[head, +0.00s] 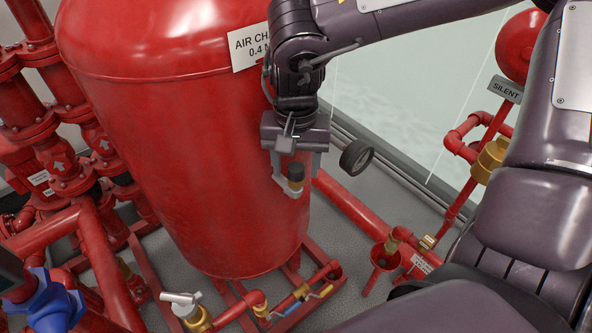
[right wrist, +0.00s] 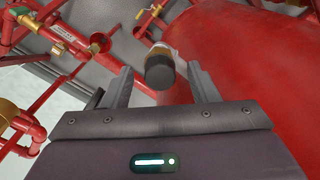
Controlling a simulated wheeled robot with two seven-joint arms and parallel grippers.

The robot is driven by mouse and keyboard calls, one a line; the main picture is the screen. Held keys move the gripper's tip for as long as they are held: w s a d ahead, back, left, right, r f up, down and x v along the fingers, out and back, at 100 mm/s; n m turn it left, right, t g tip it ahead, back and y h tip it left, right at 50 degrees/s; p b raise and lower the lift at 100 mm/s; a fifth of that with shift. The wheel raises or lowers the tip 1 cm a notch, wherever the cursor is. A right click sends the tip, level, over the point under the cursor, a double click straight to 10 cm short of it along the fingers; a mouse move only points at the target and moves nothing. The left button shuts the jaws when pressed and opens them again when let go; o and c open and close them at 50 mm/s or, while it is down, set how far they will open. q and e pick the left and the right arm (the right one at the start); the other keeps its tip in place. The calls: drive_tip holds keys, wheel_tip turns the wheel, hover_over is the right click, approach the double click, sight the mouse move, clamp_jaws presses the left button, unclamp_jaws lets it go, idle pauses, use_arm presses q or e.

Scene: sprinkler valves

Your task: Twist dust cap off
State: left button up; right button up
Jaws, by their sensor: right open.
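The dust cap (head: 296,172) is a small dark cylinder on a brass fitting (head: 293,186) at the side of the big red tank. The cap (right wrist: 159,73) also shows in the right wrist view, end-on toward the camera, with brass behind it. My right gripper (head: 296,177) is open, pointing down in the head view, with its fingers on either side of the cap. In the right wrist view the gripper (right wrist: 160,82) shows a gap between each finger and the cap. My left gripper is not in view.
The red air chamber tank (head: 180,130) stands close behind the gripper. A black round gauge-like part (head: 356,156) is just right of it. Red pipes and brass valves (head: 190,308) lie below. A glass pane (head: 400,100) stands behind.

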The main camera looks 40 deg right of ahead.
wheel_tip(320, 180, up, 6)
drive_tip(key=p, duration=0.4)
drive_tip(key=shift+p, duration=0.4)
drive_tip(key=shift+c, duration=0.5)
